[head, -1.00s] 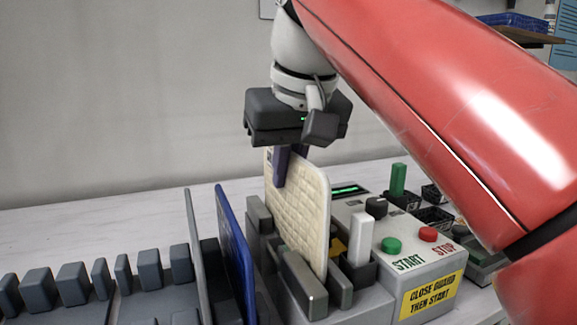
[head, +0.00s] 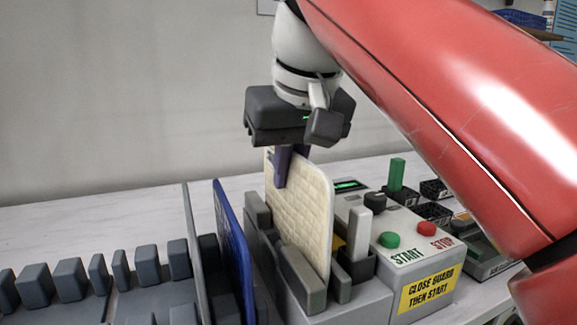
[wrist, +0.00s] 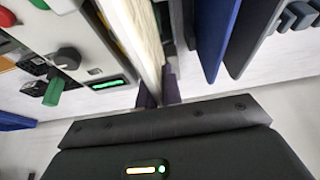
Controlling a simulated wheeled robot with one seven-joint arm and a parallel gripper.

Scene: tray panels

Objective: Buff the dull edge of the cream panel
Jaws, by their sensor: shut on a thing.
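The cream panel (head: 302,208) has a quilted face and stands upright between the grey blocks of the buffing machine (head: 420,285). My gripper (head: 283,168) is above it, shut on its top edge near the back corner. In the wrist view the cream panel (wrist: 146,45) shows edge-on between my two fingertips (wrist: 158,92). The panel's lower part is hidden by the blocks, and I cannot tell which edge is dull.
A blue panel (head: 232,245) and a grey panel (head: 198,245) stand upright just left, in a slotted rack (head: 70,285). The machine has a green START button (head: 388,240), a red STOP button (head: 426,229), a dark knob (head: 375,202) and a white lever (head: 359,228).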

